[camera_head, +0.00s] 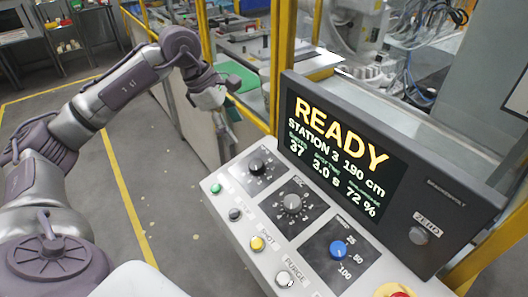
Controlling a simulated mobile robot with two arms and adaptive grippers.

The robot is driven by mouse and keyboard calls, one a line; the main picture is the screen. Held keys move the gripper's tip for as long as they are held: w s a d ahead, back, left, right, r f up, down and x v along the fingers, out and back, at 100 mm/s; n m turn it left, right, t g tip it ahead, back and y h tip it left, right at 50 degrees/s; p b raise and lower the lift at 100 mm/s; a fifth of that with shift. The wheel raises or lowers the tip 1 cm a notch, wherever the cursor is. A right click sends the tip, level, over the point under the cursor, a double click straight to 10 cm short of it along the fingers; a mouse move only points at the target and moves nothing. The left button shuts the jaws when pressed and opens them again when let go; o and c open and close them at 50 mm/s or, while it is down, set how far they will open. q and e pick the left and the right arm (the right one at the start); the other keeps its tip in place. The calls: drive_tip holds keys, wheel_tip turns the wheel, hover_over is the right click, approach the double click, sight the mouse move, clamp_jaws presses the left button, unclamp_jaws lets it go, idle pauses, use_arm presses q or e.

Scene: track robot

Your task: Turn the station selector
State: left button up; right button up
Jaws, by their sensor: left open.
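A sloped control panel (232,208) stands on the right with three dials in a row. The upper-left dial is a black knob (256,165) on a dark plate, and its label is too small to read; I take it as the station selector. The middle dial is a grey knob (292,203) and the lower-right one a blue knob (338,249). My left gripper (226,94) is open, up and to the left of the black knob and apart from the panel. My right gripper is not in view.
Green (216,188), black (235,214), yellow (257,243) and white (284,279) buttons line the panel's left side. A red stop button (398,294) is at the bottom edge. A yellow post (282,45) rises behind the panel. Floor left of the panel is clear.

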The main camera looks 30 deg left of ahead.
use_arm(q)
drive_tip(key=p, duration=0.2)
hover_over(256, 164)
drive_tip(key=s+a, duration=0.2)
wheel_tip(256, 164, down, 6)
drive_tip(key=shift+s+f, duration=0.15)
drive_tip(key=p+x, duration=0.1)
drive_tip(key=x, duration=0.1)
drive_tip(key=p+x, duration=0.1)
drive_tip(key=x, duration=0.2)
drive_tip(key=shift+w+f, duration=0.2)
drive_tip(key=shift+w, duration=0.1)
drive_tip(key=shift+d+f, duration=0.15)
drive_tip(key=shift+f, duration=0.2)
drive_tip(key=shift+w, duration=0.1)
drive_tip(key=c, duration=1.1)
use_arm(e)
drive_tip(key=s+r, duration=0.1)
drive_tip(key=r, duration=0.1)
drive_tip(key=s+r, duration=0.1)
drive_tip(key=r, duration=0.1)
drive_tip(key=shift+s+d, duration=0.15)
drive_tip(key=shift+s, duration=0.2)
